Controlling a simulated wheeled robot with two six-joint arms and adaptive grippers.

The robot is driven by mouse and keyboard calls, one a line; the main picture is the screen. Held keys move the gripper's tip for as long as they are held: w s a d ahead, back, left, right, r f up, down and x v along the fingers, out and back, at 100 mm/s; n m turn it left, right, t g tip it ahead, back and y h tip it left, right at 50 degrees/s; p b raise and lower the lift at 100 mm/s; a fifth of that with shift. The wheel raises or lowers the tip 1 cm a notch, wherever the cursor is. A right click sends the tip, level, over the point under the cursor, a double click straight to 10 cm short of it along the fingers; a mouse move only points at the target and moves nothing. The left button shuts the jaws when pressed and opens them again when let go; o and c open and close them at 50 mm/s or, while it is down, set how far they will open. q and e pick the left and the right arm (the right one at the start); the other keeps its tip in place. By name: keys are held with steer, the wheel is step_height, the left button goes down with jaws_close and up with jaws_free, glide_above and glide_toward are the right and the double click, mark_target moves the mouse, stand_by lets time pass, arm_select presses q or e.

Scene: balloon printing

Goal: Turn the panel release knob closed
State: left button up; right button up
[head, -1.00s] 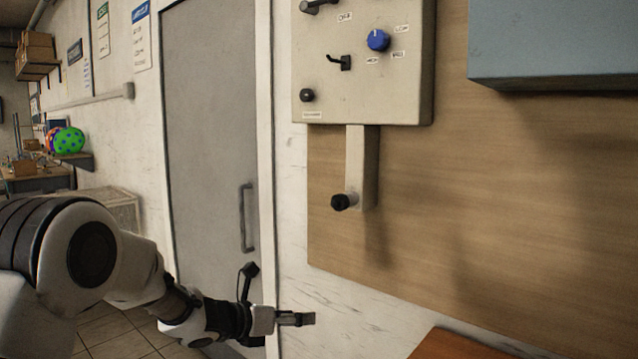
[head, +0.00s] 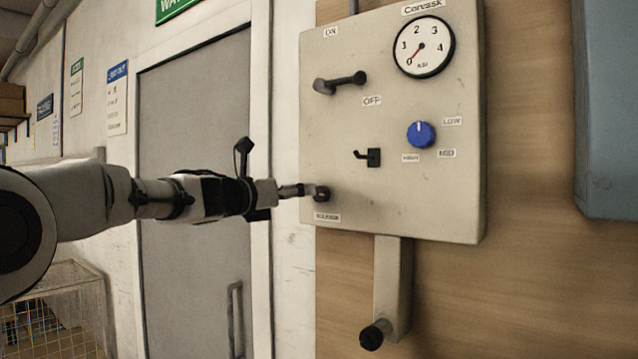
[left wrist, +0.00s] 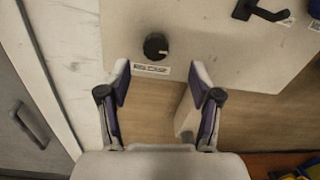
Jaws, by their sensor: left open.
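The panel release knob (head: 322,194) is a small black round knob at the lower left of the beige control panel (head: 440,205), above a small label. It also shows in the left wrist view (left wrist: 155,46), with a pale mark on its face. My left gripper (head: 303,190) is right by the knob in the head view. In the left wrist view the left gripper (left wrist: 160,78) is open and empty, with its fingertips spread below the knob and label. The knob lies beyond the fingertips, not clearly between them. My right gripper is not in view.
The panel also bears a lever (head: 340,83), a gauge (head: 423,47), a blue selector knob (head: 421,134) and a black hook (head: 368,156). A beige arm with a black end knob (head: 375,334) hangs below. A grey door (head: 195,110) is at left.

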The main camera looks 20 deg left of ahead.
mark_target(318, 193)
arm_select(q)
steer(key=p+x, duration=0.1)
steer(key=x, duration=0.1)
steer(key=p+x, duration=0.1)
steer(key=x, duration=0.2)
steer(key=p+x, duration=0.1)
steer(key=x, duration=0.1)
steer(key=shift+w+f, duration=0.3)
steer(key=shift+w+a+f, duration=0.1)
steer(key=shift+w, duration=0.05)
steer(key=c, duration=1.1)
